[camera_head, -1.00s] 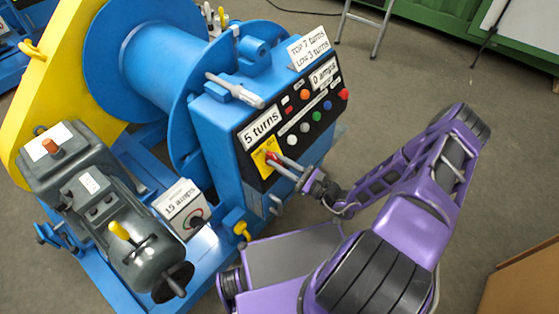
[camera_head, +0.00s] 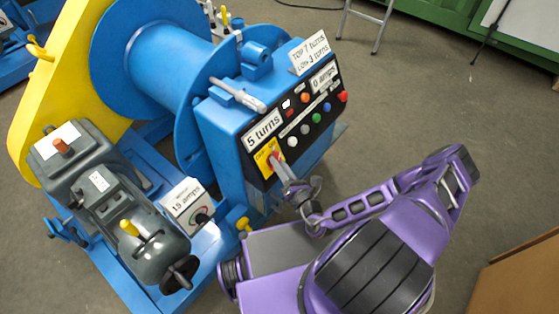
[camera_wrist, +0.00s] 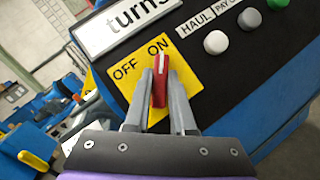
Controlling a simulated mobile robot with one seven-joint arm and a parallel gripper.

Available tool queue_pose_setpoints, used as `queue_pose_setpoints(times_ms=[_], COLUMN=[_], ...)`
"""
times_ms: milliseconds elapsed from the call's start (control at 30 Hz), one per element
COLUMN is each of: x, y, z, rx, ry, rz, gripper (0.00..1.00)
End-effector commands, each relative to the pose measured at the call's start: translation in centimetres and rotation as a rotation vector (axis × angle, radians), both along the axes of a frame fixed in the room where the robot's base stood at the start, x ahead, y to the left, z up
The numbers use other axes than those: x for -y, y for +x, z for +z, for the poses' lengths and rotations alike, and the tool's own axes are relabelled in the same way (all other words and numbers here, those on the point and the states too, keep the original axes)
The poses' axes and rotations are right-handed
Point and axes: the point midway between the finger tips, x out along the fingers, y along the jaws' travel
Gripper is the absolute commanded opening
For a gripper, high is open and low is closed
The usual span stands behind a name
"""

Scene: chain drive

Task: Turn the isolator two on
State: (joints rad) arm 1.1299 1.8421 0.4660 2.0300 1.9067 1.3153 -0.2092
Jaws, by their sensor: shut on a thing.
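A yellow plate (camera_wrist: 188,84) marked OFF and ON carries a red switch handle (camera_wrist: 159,88) with a white line, in the wrist view. No number on it is readable. The handle's tip points toward the word ON. My gripper (camera_wrist: 161,76) is shut on the handle, with one finger on each side. In the head view my gripper (camera_head: 282,170) reaches the yellow plate (camera_head: 261,157) at the lower left of the black control panel (camera_head: 315,115). The fingers partly hide the red handle there.
Several coloured buttons (camera_head: 316,117) sit to the right of the switch. A "5 turns" sign (camera_head: 263,131) is just above it. A small box with a dial (camera_head: 187,204) and a grey motor (camera_head: 140,235) stand at the lower left. The floor (camera_head: 440,90) at the right is clear.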

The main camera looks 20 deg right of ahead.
Motion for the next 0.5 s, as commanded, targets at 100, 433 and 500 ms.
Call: queue_pose_setpoints(times_ms=[100,433,500], x=[-0.07,-0.06,-0.05], y=[-0.1,-0.09,-0.09], z=[0.01,-0.1,-0.1], rx=[-0.029,-0.059,-0.06], ry=[0.036,0.077,0.078], rz=[-0.022,-0.047,-0.048], gripper=[0.0,0.0,0.0])
